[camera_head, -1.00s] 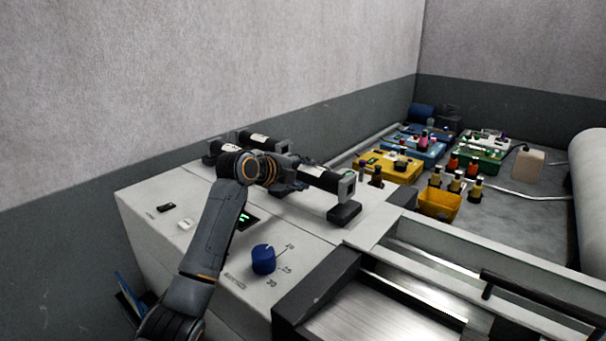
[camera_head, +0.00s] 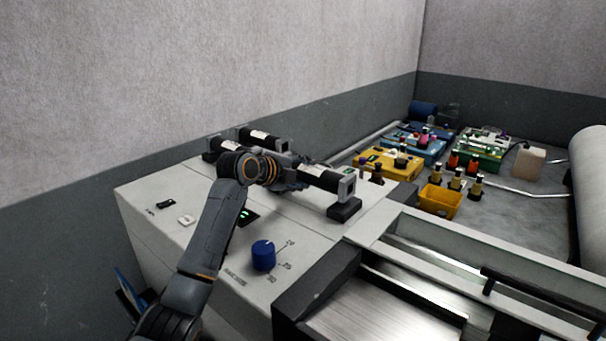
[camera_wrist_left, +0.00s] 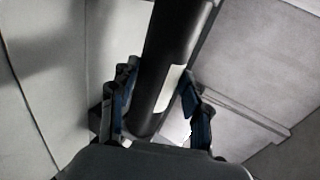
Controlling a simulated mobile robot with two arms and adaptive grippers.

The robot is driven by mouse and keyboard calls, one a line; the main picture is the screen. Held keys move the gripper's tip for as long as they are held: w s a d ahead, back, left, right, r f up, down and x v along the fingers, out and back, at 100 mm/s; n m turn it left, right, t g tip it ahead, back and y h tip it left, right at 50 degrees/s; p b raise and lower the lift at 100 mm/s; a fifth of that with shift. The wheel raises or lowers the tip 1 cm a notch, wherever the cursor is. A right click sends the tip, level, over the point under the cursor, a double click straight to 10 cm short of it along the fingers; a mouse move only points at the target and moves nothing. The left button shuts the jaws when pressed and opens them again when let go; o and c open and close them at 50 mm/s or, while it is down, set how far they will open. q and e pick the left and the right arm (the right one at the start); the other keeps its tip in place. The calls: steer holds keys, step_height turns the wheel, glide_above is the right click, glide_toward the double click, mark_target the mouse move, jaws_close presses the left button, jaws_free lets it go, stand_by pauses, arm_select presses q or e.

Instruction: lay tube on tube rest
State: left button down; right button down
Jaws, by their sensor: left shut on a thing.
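My left gripper (camera_head: 290,172) is shut around the middle of a black tube (camera_head: 322,178) above the white machine top. The tube has a grey square end and a pale label; in the left wrist view the tube (camera_wrist_left: 172,45) runs between the two fingers (camera_wrist_left: 158,100). A black rest block (camera_head: 344,209) stands under the tube's right end, with little or no gap; I cannot tell whether they touch. The gripper and wrist hide much of the tube's left part. My right gripper is not in view.
Another black tube (camera_head: 262,138) lies behind, near the wall. A yellow bin (camera_head: 440,202), bottles and coloured boxes stand at the right. A metal-edged opening lies at front right.

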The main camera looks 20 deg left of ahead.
arm_select(q)
steer(key=shift+f+b, duration=0.3)
steer(key=shift+f, duration=0.3)
stand_by(0.8)
steer(key=c, duration=0.6)
jaws_free()
steer(key=o, duration=0.5)
steer(key=shift+f, duration=0.1)
step_height(320, 180, up, 8)
steer(key=p, duration=0.6)
stand_by(0.4)
